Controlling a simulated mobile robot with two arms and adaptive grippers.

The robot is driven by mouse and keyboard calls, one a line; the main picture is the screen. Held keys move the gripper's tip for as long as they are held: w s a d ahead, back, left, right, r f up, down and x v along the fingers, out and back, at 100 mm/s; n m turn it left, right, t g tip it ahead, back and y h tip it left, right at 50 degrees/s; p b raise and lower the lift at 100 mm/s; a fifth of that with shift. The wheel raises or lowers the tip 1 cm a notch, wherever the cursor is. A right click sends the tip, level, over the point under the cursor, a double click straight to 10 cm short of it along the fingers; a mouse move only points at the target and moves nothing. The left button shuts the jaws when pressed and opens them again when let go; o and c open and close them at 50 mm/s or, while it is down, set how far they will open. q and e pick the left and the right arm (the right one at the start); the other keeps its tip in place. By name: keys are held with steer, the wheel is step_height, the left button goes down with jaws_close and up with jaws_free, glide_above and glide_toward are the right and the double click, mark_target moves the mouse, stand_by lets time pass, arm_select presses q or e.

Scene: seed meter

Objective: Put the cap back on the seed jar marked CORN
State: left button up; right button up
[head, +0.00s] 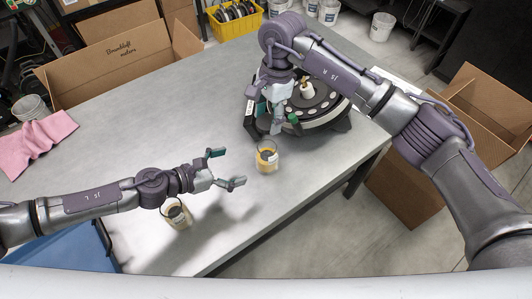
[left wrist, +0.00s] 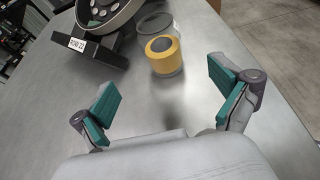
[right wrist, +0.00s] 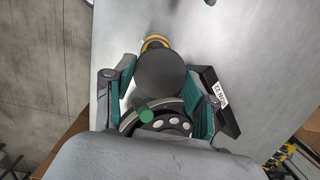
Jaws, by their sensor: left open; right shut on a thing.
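A clear jar with yellow contents (head: 267,160) stands on the table in front of the seed meter; its marking is unreadable. In the left wrist view the jar (left wrist: 164,55) stands upright, seen past my open fingers. My right gripper (head: 277,114) is above and beside the meter, near the jar. In the right wrist view it is shut on a dark round cap (right wrist: 160,72), with part of the yellow jar (right wrist: 155,42) showing beyond. My left gripper (head: 226,168) is open and empty, left of the jar. A second jar (head: 178,216) with pale contents stands below my left arm.
A cardboard box (head: 120,75), a pink cloth (head: 35,142) and a blue tray (head: 70,250) lie left.

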arm_select(q)
steer(key=shift+s+d+r, duration=0.1)
steer(key=shift+s, duration=0.15)
arm_select(e)
steer(key=shift+s+r, duration=0.15)
steer(key=shift+s, duration=0.15)
arm_select(q)
steer(key=shift+w+d, duration=0.1)
steer(key=shift+d, duration=0.05)
steer(key=x, duration=1.1)
steer(key=shift+w+d, duration=0.2)
steer(key=shift+w, duration=0.1)
arm_select(e)
steer(key=shift+w, duration=0.15)
arm_select(q)
steer(key=c, duration=1.8)
arm_select(e)
glide_above(268, 138)
steer(key=s, duration=0.2)
steer(key=shift+f, duration=2.55)
steer(key=shift+f, duration=0.1)
steer(key=shift+f, duration=0.8)
steer(key=shift+f, duration=0.55)
